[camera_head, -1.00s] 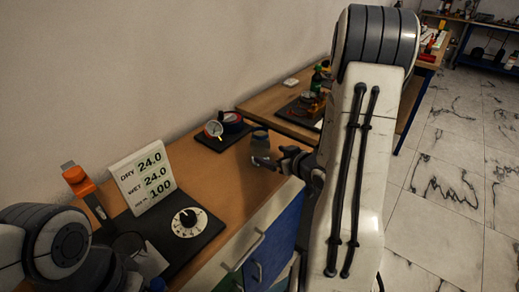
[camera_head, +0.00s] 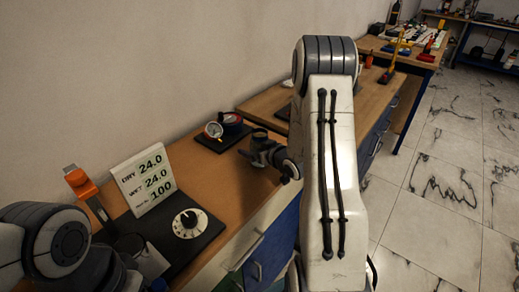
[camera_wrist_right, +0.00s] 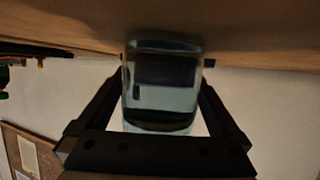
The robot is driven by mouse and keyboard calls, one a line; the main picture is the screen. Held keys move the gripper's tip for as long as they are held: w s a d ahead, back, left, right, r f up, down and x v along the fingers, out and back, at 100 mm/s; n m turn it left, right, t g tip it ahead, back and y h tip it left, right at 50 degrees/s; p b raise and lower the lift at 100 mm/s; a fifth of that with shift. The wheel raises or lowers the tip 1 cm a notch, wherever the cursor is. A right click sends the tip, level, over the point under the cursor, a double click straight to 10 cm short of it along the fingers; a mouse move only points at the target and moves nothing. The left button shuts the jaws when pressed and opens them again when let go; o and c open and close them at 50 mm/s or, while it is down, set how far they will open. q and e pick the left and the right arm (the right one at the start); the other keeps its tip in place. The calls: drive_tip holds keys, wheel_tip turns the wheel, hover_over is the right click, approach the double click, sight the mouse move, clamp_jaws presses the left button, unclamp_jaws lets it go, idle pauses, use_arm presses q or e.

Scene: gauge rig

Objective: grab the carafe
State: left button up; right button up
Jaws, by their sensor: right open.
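The carafe (camera_wrist_right: 162,92), a clear glass vessel with dark bands, stands between the two fingers of my right gripper (camera_wrist_right: 160,100) in the right wrist view, with wood surface at the picture's top. The fingers are open, one on each side; contact cannot be told. In the head view the carafe's dark top (camera_head: 259,133) shows above my right gripper (camera_head: 255,155), near the bench's right edge; its lower part is hidden by the gripper. My left arm (camera_head: 65,245) shows at the lower left; its fingers are not visible.
Another bench lies behind with several items. Bare wood lies left of the carafe.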

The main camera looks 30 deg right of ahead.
sight(257, 136)
drive_tip(key=shift+r, duration=0.1)
clamp_jaws()
drive_tip(key=shift+r, duration=0.2)
drive_tip(key=shift+r, duration=0.8)
drive_tip(key=shift+s+d+r, duration=0.1)
drive_tip(key=shift+d+r, duration=0.1)
drive_tip(key=shift+r, duration=0.45)
drive_tip(key=shift+d+r, duration=0.15)
drive_tip(key=shift+r, duration=0.45)
drive_tip(key=s+d+r+p, duration=0.1)
drive_tip(key=s+d+r, duration=0.3)
drive_tip(key=d, duration=0.5)
drive_tip(key=shift+s+d+r, duration=0.3)
drive_tip(key=shift+d+r, duration=0.1)
drive_tip(key=shift+r, duration=0.8)
